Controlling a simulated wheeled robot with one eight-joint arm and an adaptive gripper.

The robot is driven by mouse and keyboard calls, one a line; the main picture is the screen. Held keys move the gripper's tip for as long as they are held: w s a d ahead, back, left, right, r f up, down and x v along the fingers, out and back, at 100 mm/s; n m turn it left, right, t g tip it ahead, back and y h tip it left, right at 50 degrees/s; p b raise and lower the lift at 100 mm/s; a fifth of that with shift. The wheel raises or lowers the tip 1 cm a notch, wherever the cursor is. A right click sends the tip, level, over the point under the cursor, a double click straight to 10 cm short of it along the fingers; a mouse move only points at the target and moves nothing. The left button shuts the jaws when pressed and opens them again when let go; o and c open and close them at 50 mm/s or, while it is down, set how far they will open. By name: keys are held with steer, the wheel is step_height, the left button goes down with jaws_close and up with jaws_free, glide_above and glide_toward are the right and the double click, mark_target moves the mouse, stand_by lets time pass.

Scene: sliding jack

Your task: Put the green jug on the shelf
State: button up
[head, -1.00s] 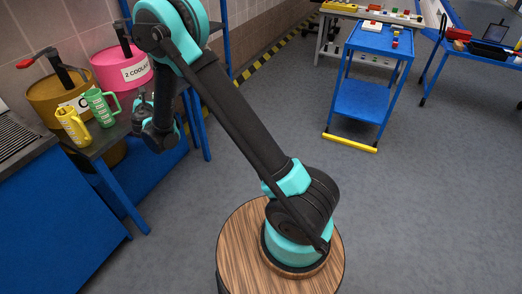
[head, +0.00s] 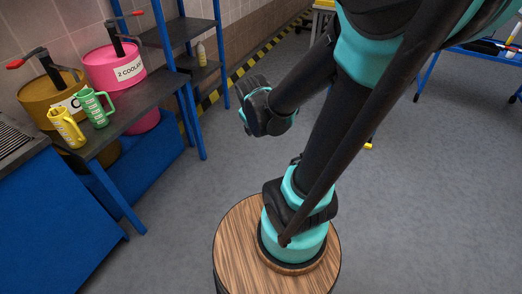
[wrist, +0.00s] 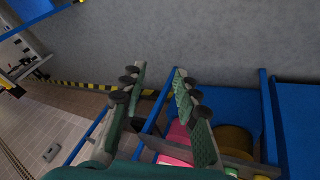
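The green jug (head: 96,107) stands upright on the dark bench, in front of the pink drum and just right of the yellow jug (head: 67,127). The shelf, a blue-framed rack with dark boards (head: 178,32), stands against the wall behind the bench. My arm's end hangs over the floor, right of the jug and clear of it, in the head view. The fingers of my gripper (wrist: 160,72) are apart with nothing between them in the wrist view.
The brown drum (head: 38,98) and pink drum (head: 108,72) stand behind the jugs on the bench (head: 148,95), their taps sticking up. A small bottle (head: 201,54) stands on a lower rack board. The grey floor (head: 190,215) between bench and base is free.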

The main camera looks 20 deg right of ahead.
steer(key=s+f+m+g+y, duration=0.1)
steer(key=s+m, duration=0.3)
steer(key=s, duration=0.5)
steer(key=shift+a+f+y, duration=0.3)
steer(key=shift+a+f, duration=0.05)
steer(key=shift+f, duration=0.5)
